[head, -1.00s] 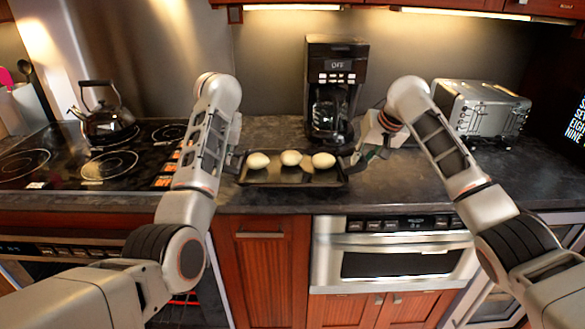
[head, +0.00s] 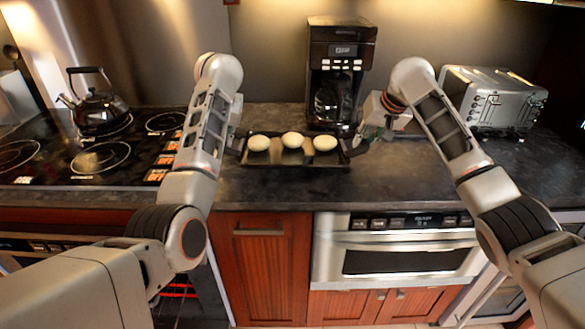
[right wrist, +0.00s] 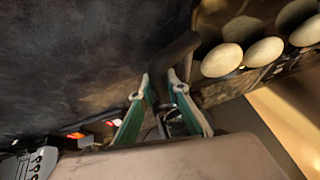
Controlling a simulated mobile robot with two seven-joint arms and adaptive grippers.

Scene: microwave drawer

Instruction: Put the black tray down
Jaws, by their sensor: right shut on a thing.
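The black tray (head: 275,158) is in the middle of the head view, over the counter in front of the coffee maker. It looks level; I cannot tell whether it touches the counter. Three white eggs (head: 292,140) lie on it in a row. My right gripper (head: 362,145) is at the tray's right end. In the right wrist view its green-padded fingers (right wrist: 160,92) are shut on the tray's dark handle (right wrist: 178,52). My left gripper (head: 237,145) is at the tray's left end, mostly hidden behind my left forearm, so its fingers cannot be made out.
The coffee maker (head: 340,75) stands close behind the tray. A toaster oven (head: 492,100) is at the right, and a stove (head: 95,155) with a kettle (head: 97,108) at the left. The counter (head: 270,190) in front of the tray is clear.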

